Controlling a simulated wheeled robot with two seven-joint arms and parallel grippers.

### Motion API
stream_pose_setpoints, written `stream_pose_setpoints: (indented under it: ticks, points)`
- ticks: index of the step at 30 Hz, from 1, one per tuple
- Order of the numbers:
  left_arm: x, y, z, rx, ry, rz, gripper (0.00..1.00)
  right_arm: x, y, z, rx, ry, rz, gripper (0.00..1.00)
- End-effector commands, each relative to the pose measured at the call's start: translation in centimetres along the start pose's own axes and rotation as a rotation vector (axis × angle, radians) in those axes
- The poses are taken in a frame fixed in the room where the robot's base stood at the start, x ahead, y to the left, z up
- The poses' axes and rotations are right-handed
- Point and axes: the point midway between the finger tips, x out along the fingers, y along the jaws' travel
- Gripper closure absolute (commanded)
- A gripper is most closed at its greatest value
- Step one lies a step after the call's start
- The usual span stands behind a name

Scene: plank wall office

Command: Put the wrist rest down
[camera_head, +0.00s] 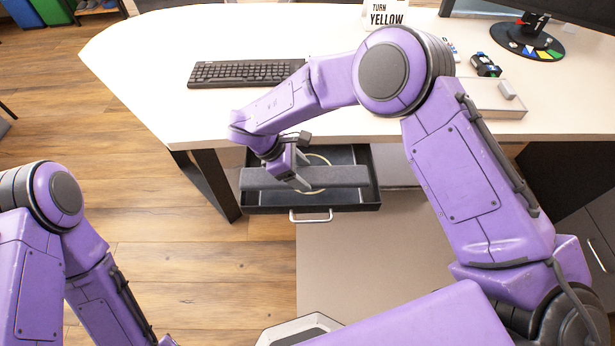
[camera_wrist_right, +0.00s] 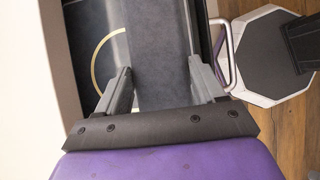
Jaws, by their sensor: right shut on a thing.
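The wrist rest (camera_head: 335,175) is a long dark grey bar. My right gripper (camera_head: 296,180) is shut on it near its middle, and the bar lies crosswise over the open drawer (camera_head: 350,207) below the desk edge. In the right wrist view the wrist rest (camera_wrist_right: 158,40) runs between the two fingers of the right gripper (camera_wrist_right: 161,78). I cannot tell whether it touches the drawer floor. My left arm shows at the lower left, but its gripper is out of view.
A pale ring (camera_head: 317,160) lies in the drawer, partly hidden by the wrist rest. The white desk (camera_head: 150,60) holds a black keyboard (camera_head: 245,73), a sign (camera_head: 385,17), a grey box (camera_head: 490,98) and a monitor stand (camera_head: 527,40). Wooden floor is clear at left.

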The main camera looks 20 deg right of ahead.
Motion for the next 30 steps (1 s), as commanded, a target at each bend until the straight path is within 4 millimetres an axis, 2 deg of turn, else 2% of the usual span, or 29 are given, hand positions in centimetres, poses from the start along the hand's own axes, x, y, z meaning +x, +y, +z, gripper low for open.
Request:
stream_pose_setpoints:
  ticks: [6, 10, 16, 17, 19, 30]
  points:
    - [-0.4, 0.0, -0.2, 0.0, 0.0, 0.0, 0.64, 2.4, 0.6, 0.3, 0.002, -0.001, -0.003, 0.74]
    - [-0.4, -0.1, -0.2, 0.0, 0.0, 0.0, 0.64, 4.5, 0.5, -1.1, 0.002, -0.002, -0.002, 0.74]
    - [-0.4, 0.0, -0.1, 0.0, 0.0, 0.0, 0.64, 4.9, 0.6, -1.5, 0.003, 0.001, 0.0, 0.74]
    - [-0.4, 0.0, -0.1, 0.0, 0.0, 0.0, 0.64, 4.9, 0.5, -1.5, 0.002, 0.001, -0.001, 0.28]
    - [-0.4, 0.0, -0.1, 0.0, 0.0, 0.0, 0.64, 4.9, 0.5, -1.5, 0.002, 0.001, -0.001, 0.06]
    - [-0.4, 0.0, -0.1, 0.0, 0.0, 0.0, 0.64, 4.8, 0.6, -1.4, 0.003, 0.0, 0.0, 0.06]
